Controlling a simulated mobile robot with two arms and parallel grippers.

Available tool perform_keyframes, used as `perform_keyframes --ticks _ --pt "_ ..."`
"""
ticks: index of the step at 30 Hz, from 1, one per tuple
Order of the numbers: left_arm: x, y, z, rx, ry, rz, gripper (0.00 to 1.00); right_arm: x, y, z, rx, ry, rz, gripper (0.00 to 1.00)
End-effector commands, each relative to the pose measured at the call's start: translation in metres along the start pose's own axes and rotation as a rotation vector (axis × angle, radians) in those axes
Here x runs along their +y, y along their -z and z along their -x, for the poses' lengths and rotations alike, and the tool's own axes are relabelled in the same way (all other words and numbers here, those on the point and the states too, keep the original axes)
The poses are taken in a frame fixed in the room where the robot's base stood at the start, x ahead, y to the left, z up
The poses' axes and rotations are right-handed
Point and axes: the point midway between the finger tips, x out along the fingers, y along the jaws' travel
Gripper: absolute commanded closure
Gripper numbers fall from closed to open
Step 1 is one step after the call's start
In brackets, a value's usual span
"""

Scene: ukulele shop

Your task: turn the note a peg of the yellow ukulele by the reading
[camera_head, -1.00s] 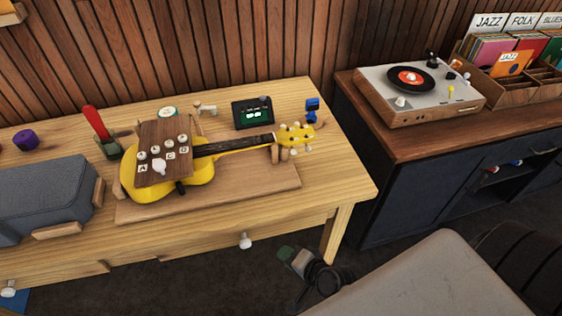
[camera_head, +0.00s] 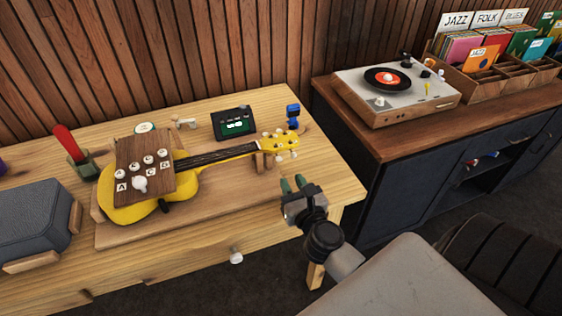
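The yellow ukulele (camera_head: 205,185) lies on a wooden board on the table, its neck pointing right. Its yellow headstock (camera_head: 281,143) has several pale pegs around it. A brown panel (camera_head: 145,160) over the ukulele's body has several white knobs and letters, A and D among them; a larger white piece (camera_head: 140,184) sits at its front. A dark reading device (camera_head: 233,123) with a lit green screen stands behind the neck. My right gripper (camera_head: 293,184) is open and empty, in front of and below the headstock, apart from it. My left gripper is out of view.
A grey case (camera_head: 35,220) and a holder with a red-handled tool (camera_head: 67,142) are at the left. A blue item (camera_head: 293,115) stands behind the headstock. A turntable (camera_head: 397,90) sits on the dark cabinet at right. The table's front right corner is bare.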

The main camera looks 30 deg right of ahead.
Motion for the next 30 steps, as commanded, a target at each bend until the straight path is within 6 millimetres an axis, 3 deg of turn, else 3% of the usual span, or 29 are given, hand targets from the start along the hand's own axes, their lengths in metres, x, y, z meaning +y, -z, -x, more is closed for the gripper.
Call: perform_keyframes --ticks 6,12,24,30 --pt "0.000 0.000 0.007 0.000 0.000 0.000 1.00 0.000 -0.002 -0.044 -0.002 -0.001 0.003 0.70" --pt "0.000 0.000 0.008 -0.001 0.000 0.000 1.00 0.001 -0.001 -0.069 -0.001 -0.002 0.004 0.70" --pt "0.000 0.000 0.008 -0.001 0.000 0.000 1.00 0.001 0.000 -0.077 0.000 -0.002 0.004 0.70" --pt "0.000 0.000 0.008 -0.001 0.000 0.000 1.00 0.001 0.000 -0.076 0.000 -0.002 0.004 1.00"
